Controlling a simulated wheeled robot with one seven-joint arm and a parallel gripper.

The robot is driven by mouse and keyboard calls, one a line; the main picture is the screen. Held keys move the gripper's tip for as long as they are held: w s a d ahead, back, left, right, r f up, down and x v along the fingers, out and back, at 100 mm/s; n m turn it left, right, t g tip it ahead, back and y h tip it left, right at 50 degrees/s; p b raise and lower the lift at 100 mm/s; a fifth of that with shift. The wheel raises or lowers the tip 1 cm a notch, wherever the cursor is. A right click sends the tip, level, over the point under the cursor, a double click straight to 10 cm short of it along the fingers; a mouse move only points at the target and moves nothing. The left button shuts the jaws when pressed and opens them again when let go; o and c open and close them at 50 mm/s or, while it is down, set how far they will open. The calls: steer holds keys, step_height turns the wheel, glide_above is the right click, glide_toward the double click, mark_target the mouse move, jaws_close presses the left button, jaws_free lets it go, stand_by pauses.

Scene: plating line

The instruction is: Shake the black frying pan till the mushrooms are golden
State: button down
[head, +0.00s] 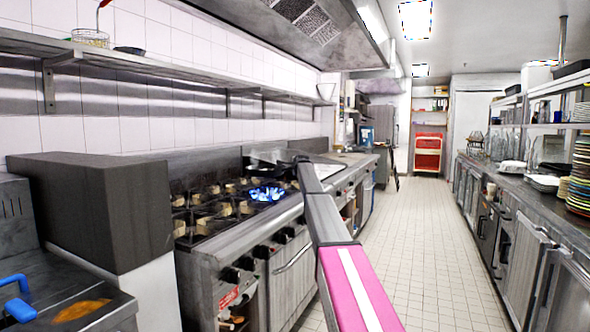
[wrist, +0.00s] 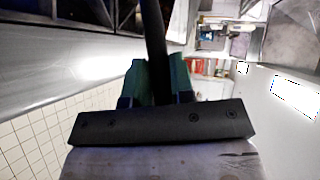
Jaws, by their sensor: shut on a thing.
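My gripper (wrist: 155,78) shows in the wrist view, its two green fingers closed on a black bar-like handle (wrist: 152,35), which I take to be the black frying pan's handle. The handle runs up out of the top of that view, so the pan's body is not clear there. In the head view my arm reaches forward to the stove, its far end beside the lit burner. A blue flame (head: 266,193) burns there. The pan's bowl is hard to make out behind the arm and flame. No mushrooms can be made out, so their colour cannot be told.
The gas range (head: 225,205) has several black grates and front knobs. A dark block-shaped unit (head: 95,205) stands to its left. A wall shelf (head: 150,62) runs above. The tiled aisle (head: 430,250) is clear, with a counter holding stacked plates (head: 580,175) at right.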

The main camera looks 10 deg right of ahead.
steer(key=shift+f, duration=5.1)
stand_by(2.9)
